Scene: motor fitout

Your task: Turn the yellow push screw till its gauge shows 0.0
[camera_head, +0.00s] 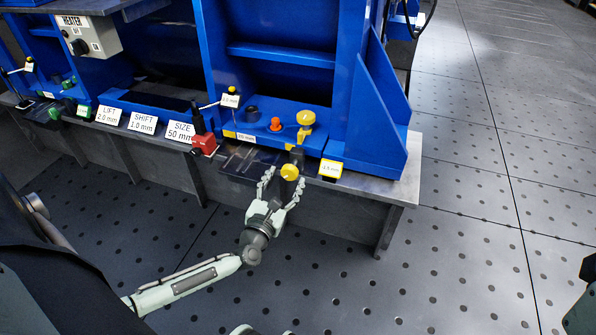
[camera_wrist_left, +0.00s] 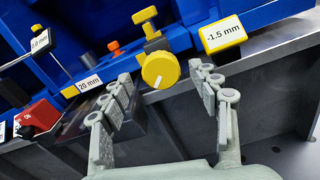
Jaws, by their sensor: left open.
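The yellow push screw has a round knob (camera_head: 289,172) at the front edge of the blue machine, with a white mark on its face; the knob also shows in the left wrist view (camera_wrist_left: 160,70). The yellow-framed gauge (camera_head: 330,168) to its right reads -1.5 mm, clearest in the left wrist view (camera_wrist_left: 223,34). My left gripper (camera_head: 284,181) is open, with one finger on each side of the knob. In the left wrist view, gaps show between the fingers (camera_wrist_left: 163,84) and the knob.
A yellow clamp knob (camera_head: 305,118) stands just behind, with an orange knob (camera_head: 275,124) left of it. A red block (camera_head: 204,144) and SIZE, SHIFT and LIFT signs (camera_head: 179,131) line the bench edge farther left. The floor at right is clear.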

